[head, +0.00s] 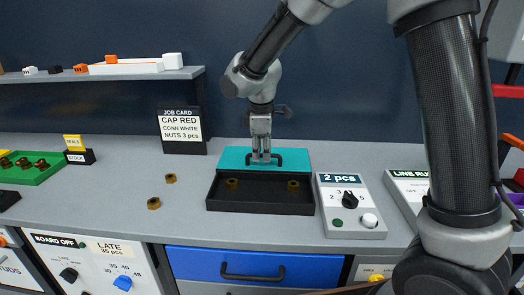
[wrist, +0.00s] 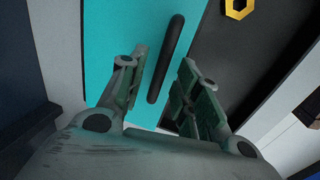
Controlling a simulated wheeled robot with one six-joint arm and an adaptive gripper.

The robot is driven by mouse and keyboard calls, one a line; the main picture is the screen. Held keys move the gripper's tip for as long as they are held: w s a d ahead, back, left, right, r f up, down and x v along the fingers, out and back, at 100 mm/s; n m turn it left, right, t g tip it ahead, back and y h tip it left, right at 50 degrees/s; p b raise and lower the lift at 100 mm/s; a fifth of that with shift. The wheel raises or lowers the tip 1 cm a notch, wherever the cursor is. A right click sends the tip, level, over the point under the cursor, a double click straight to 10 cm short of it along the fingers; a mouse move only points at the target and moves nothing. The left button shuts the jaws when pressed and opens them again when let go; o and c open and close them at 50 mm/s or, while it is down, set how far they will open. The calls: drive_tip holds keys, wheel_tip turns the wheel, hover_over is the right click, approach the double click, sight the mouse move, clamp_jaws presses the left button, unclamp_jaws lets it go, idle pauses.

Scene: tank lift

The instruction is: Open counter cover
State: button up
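A flat teal cover (head: 234,156) with a black bar handle (head: 297,159) lies at the back part of a black tray (head: 262,208) on the counter. My gripper (head: 261,158) points down at the handle from above. In the wrist view the teal cover (wrist: 112,50) fills the middle. The handle (wrist: 176,38) runs between the two fingers of my gripper (wrist: 162,65), with a gap seen on each side. The fingers are apart and nothing is gripped. Brass nuts (head: 232,184) show in the open front part of the tray.
Right of the tray stands a grey box (head: 352,229) with a "2 pcs" display, a dial and buttons. Two loose brass nuts (head: 154,203) lie on the counter to the left. A job card (head: 181,130) stands behind them. A blue drawer (head: 215,262) is below.

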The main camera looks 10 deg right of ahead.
wheel_tip(320, 180, up, 12)
drive_tip(key=s, duration=0.2)
drive_tip(key=shift+s+a, duration=0.15)
drive_tip(key=shift+a, duration=0.1)
drive_tip(key=shift+f, duration=0.1)
idle(0.3)
drive_tip(key=s+d+m+t, duration=0.2)
drive_tip(key=s+d+m, duration=1.3)
drive_tip(key=s+d, duration=1)
drive_tip(key=shift+d+m, duration=0.3)
drive_tip(key=shift+d, duration=0.9)
